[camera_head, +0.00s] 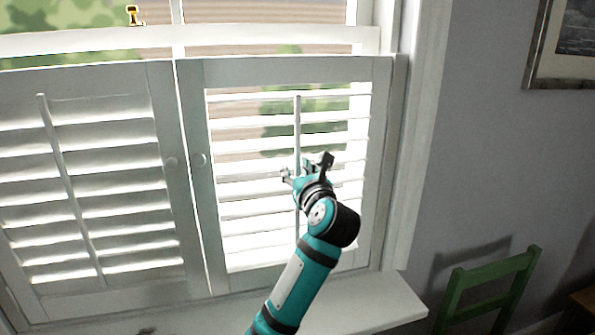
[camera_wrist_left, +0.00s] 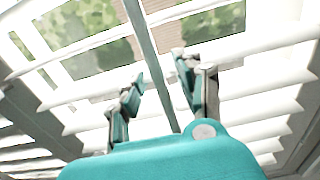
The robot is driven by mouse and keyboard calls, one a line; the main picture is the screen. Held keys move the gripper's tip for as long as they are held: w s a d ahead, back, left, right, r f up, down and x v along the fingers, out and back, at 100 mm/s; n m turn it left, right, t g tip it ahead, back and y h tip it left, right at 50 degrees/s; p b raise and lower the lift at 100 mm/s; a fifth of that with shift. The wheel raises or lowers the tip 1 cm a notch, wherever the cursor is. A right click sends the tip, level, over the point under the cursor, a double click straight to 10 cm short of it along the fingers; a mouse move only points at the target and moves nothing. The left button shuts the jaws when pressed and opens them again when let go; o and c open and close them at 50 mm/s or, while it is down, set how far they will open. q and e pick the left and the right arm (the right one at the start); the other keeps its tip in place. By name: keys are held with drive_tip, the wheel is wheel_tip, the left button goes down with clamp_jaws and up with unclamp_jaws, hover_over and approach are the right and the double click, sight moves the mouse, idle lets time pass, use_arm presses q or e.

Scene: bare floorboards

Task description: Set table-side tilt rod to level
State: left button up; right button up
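The right shutter panel (camera_head: 386,120) is the one nearer the green chair. Its upright tilt rod (camera_head: 297,118) runs down the middle of the slats, and the garden shows through the gaps. The rod also shows in the left wrist view (camera_wrist_left: 147,45). My left gripper (camera_head: 306,166) is in front of this rod at about mid-height. In the left wrist view its fingers (camera_wrist_left: 161,76) are spread, with the rod passing between them in the picture. I cannot tell whether they touch it. The gripper hides part of the rod. My right gripper is out of view.
The left shutter panel (camera_head: 160,90) has its own slanting rod (camera_head: 66,175), and its slats look more closed. A white sill (camera_head: 375,303) runs below. A green chair (camera_head: 490,285) stands at the right by a brown wooden surface (camera_head: 585,298). A small gold item (camera_head: 134,15) sits above.

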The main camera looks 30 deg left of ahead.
use_arm(q)
drive_tip(key=v, duration=1.2)
